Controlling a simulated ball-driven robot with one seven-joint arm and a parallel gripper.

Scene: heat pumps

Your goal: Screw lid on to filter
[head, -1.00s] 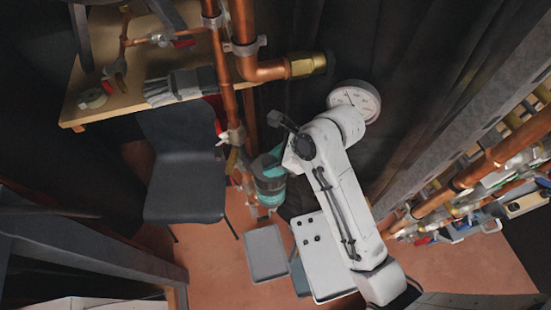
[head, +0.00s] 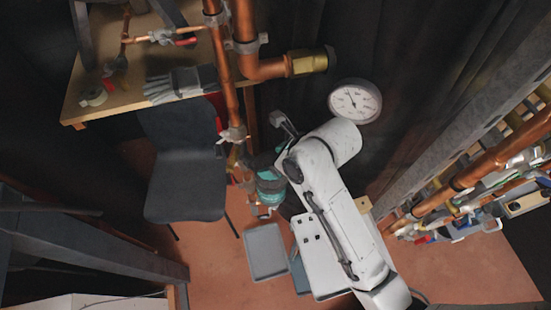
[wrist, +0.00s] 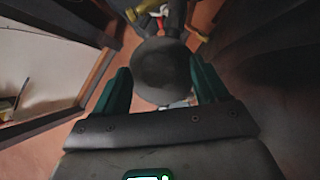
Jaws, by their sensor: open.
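In the wrist view, a dark round cap (wrist: 162,68), which looks like the lid, lies between the two teal fingers of my gripper (wrist: 162,88). The fingers stand on either side of it, with a gap visible at least on the left. The jaws are open. The filter body under the cap is mostly hidden, so I cannot tell how the lid sits on it. In the head view, my gripper (head: 270,185) shows as teal and dark parts by the vertical copper pipe, partly covered by my white arm.
Copper pipes (head: 228,90) run just left of my arm, with a brass fitting (head: 307,62) and a pressure gauge (head: 355,101) above. A dark chair (head: 187,165) and wooden table (head: 120,98) stand left. A grey tray (head: 265,252) lies below. More pipework (head: 480,175) is at right.

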